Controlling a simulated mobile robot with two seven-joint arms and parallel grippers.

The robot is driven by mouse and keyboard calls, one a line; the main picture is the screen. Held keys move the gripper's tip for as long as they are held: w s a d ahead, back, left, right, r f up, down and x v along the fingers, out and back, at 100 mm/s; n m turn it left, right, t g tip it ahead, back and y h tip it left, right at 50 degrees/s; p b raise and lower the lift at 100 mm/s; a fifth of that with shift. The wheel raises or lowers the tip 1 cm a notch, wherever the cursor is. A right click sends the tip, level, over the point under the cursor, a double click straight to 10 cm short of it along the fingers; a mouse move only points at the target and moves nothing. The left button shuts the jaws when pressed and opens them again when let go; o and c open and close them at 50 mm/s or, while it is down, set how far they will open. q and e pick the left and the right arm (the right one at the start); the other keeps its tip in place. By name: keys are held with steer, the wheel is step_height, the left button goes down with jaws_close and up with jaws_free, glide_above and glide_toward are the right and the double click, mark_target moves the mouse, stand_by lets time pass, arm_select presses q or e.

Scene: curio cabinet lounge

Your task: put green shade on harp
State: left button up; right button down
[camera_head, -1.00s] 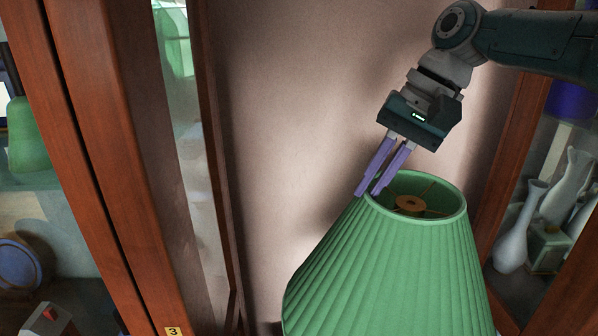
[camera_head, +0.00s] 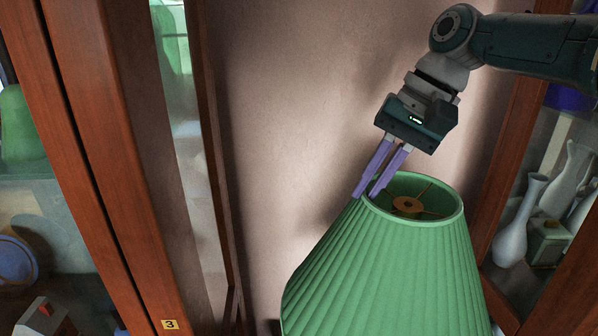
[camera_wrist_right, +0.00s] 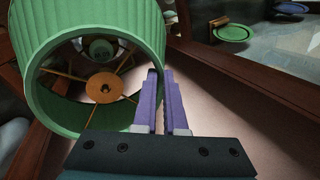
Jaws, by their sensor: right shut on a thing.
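The green pleated shade (camera_head: 385,270) fills the lower right middle of the head view, its narrow open top facing up. A brass spider ring (camera_head: 407,205) with thin arms spans that opening. My right gripper (camera_head: 366,191) is shut on the shade's upper rim at its left side, one purple finger inside and one outside. In the right wrist view the shade (camera_wrist_right: 150,25) and its ring (camera_wrist_right: 104,87) show beside the fingers (camera_wrist_right: 164,78). My left gripper is not in view.
A wooden cabinet post (camera_head: 110,160) with a label 3 (camera_head: 170,324) stands at left. Another cabinet at right holds white vases (camera_head: 522,222). Behind the shade is a bare wall (camera_head: 285,100). Glass shelves at far left hold a green object (camera_head: 20,130).

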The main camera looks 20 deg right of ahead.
steer(key=shift+f, duration=0.3)
steer(key=shift+r, duration=0.1)
steer(key=c, duration=0.9)
jaws_free()
steer(key=b+v, duration=0.1)
steer(key=v, duration=0.9)
steer(key=shift+b, duration=0.35)
